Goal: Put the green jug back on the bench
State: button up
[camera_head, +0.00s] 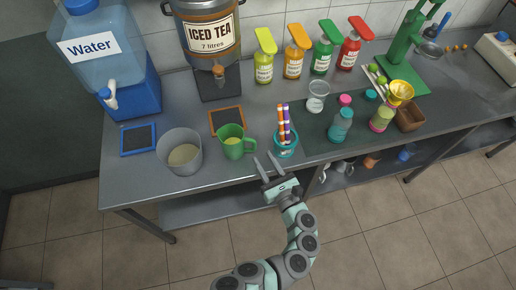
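The green jug (233,142) stands upright on the bench (190,188), near its front edge. It has some pale contents, and its handle points right toward my gripper. My gripper (266,164) is open, with its two fingers spread and pointing up and left at the bench's front edge. It is just right of and in front of the jug, and looks apart from the handle. I see nothing between the fingers.
A grey pot (180,160) stands close left of the jug. A teal cup with striped straws (286,145) stands close right. An orange-framed slate (227,120) lies behind the jug. Water (90,45) and iced tea (208,35) dispensers stand farther back.

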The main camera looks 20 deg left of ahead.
jog(key=v, duration=0.5)
jog(key=shift+s+d, duration=0.2)
jog(key=shift+s, duration=0.05)
